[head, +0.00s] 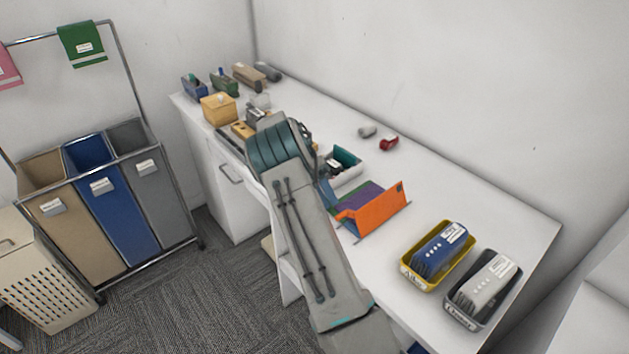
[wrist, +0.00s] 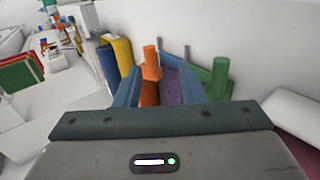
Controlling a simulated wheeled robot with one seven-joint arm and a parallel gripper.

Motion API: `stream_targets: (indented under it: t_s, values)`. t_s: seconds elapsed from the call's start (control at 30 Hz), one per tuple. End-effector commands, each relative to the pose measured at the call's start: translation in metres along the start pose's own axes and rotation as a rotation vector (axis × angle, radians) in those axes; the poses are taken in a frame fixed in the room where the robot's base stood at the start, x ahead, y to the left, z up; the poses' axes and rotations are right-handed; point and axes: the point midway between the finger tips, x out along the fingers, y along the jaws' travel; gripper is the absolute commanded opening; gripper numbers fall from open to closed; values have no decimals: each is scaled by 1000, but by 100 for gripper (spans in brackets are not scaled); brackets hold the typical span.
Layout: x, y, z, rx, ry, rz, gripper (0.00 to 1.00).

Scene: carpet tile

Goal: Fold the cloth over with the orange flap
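The cloth (head: 364,198) lies near the front edge of the white counter, with purple, green and blue parts. Its orange flap (head: 383,210) stands up at a tilt along the right side. My arm hides part of the cloth's left side and most of my gripper in the head view. In the wrist view my gripper (wrist: 161,74) has its two blue fingers apart. An orange part with an upright tab (wrist: 151,66) and a purple part (wrist: 180,86) show between them, and a green part with a tab (wrist: 220,78) shows to the right. I cannot tell whether the fingers touch the cloth.
A yellow tray (head: 408,273) and a grey tray (head: 453,311) hold packages on the right. A white tray (head: 351,178) stands behind the cloth. A red item (head: 389,143) lies near the wall. Several boxes crowd the counter's far end.

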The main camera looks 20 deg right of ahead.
Motion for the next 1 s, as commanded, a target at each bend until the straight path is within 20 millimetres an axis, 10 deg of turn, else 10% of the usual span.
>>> stream_targets:
  t_s: [0.43, 1.0]
  values:
    - [-61, 4, 0, 0, 0, 0, 36]
    - [-74, 0, 0, -1, -1, 0, 36]
